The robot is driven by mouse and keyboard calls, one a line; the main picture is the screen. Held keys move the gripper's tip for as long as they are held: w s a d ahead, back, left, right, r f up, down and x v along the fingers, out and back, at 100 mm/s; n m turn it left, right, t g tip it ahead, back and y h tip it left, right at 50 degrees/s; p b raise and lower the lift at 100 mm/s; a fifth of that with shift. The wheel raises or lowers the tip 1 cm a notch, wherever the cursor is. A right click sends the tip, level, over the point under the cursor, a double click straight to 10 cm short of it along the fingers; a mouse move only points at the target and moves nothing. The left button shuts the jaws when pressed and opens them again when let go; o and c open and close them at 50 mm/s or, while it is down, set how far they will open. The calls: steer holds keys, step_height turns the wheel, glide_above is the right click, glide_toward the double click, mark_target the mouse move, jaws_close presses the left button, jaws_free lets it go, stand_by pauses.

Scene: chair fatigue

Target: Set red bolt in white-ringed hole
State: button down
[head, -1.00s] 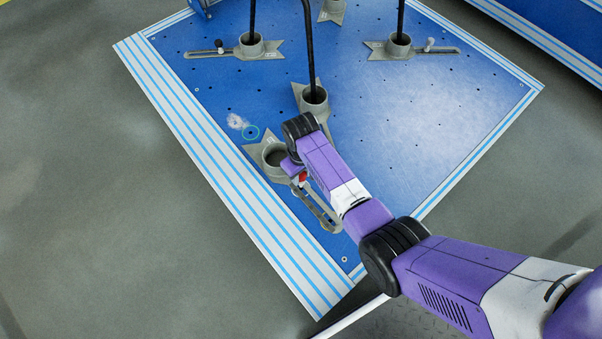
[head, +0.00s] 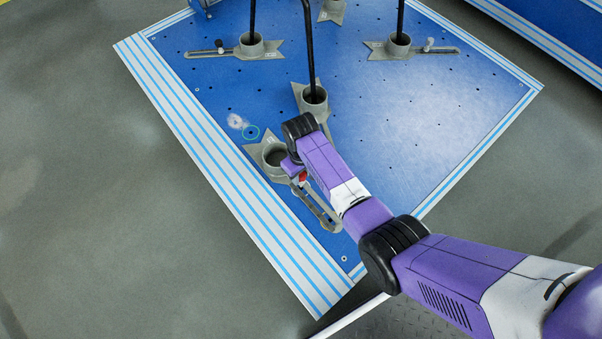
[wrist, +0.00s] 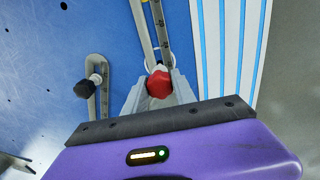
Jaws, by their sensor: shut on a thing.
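The red bolt (wrist: 159,84) is between the grey fingers of my gripper (wrist: 160,95) in the wrist view, which are shut on it. Part of a white ring (wrist: 173,58) shows just behind the bolt, by the slotted arm of a grey fixture (wrist: 144,22). The bolt covers the ring's middle, so I cannot tell whether its shank is in the hole. In the head view the red bolt (head: 301,177) shows small beside my gripper, above the slotted arm near the grey cup (head: 276,156). My arm hides much of the gripper there.
Black chair legs (head: 309,50) stand in other grey cups. A black-knobbed bolt (wrist: 95,82) stands left of my gripper in the wrist view.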

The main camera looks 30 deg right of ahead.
mark_target(301, 181)
steer(key=shift+f+b, duration=1.75)
steer(key=shift+f, duration=0.85)
stand_by(0.3)
steer(key=c, duration=0.9)
jaws_free()
steer(key=shift+c, duration=0.2)
step_height(301, 181, up, 8)
steer(key=p, duration=0.5)
